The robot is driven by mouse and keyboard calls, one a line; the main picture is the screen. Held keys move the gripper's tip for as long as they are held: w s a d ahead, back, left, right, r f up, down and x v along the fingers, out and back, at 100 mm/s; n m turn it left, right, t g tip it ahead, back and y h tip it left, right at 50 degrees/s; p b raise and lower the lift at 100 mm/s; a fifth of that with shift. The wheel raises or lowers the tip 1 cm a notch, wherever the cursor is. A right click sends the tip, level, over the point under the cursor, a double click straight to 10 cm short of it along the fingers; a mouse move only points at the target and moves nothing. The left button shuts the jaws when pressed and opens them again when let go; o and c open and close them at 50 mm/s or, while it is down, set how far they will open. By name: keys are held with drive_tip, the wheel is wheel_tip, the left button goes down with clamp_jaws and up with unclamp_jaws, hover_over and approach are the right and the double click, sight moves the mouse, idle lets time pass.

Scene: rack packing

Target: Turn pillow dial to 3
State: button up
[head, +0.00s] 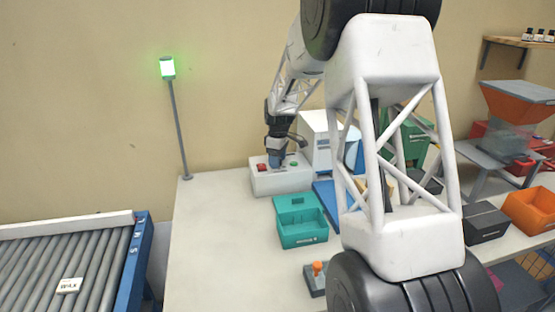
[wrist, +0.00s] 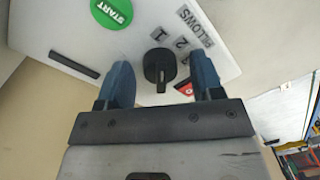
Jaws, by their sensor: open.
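The pillow dial (wrist: 159,68) is a black round knob with a raised grip bar, on a white panel (wrist: 130,50) in the wrist view. Grey number tiles (wrist: 181,43) sit at its upper right, beside the word PILLOWS; I cannot clearly read which number the dial points to. My gripper (wrist: 162,80) is open, with its two blue fingers on either side of the dial; I see gaps, and no contact is visible. In the head view my gripper (head: 278,156) is above the white control box (head: 280,182), and the dial is hidden there.
A green START button (wrist: 112,12) and a dark slot (wrist: 74,65) are on the panel; a red patch is partly hidden by the right finger. A teal bin (head: 303,232) stands in front of the box. The table's left front (head: 215,250) is clear.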

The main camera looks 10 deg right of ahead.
drive_tip(key=c, duration=0.9)
